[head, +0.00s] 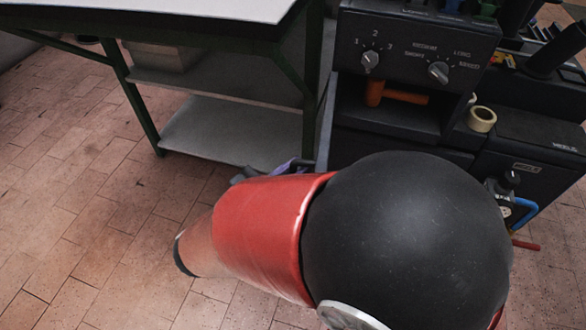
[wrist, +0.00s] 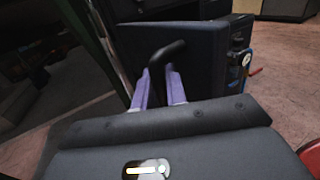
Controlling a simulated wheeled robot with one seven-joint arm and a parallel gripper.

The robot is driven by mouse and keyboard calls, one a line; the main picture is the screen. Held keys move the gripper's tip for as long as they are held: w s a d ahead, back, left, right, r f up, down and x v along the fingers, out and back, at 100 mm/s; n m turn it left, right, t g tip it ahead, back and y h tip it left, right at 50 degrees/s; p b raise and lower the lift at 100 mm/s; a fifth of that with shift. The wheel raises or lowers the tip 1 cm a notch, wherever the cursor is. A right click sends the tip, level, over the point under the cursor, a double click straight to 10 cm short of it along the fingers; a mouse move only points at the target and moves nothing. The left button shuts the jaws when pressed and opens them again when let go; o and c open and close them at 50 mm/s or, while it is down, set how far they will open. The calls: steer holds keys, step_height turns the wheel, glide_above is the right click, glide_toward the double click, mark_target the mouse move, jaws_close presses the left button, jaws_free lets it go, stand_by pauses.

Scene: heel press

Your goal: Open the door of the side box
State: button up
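The dark side box door (wrist: 205,58) stands ahead of my gripper in the wrist view. A black bent handle (wrist: 172,50) sticks out from it near its left edge. My gripper (wrist: 160,78) has two purple fingers, one on each side of the handle's near end, with only a narrow gap between them. They look shut on the handle, though the contact itself is partly hidden. The door looks closed.
A workbench (head: 215,75) with a green frame and lower shelf stands at the left. Above the box is a control panel (head: 415,55) with knobs, and an orange hammer (head: 395,94) in a recess. A tape roll (head: 481,119) sits at the right. The tiled floor (head: 85,200) at left is clear.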

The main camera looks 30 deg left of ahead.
steer(key=shift+o, duration=1.4)
steer(key=shift+w+d, duration=0.1)
steer(key=shift+w, duration=0.1)
steer(key=v, duration=0.8)
steer(key=shift+b, duration=0.3)
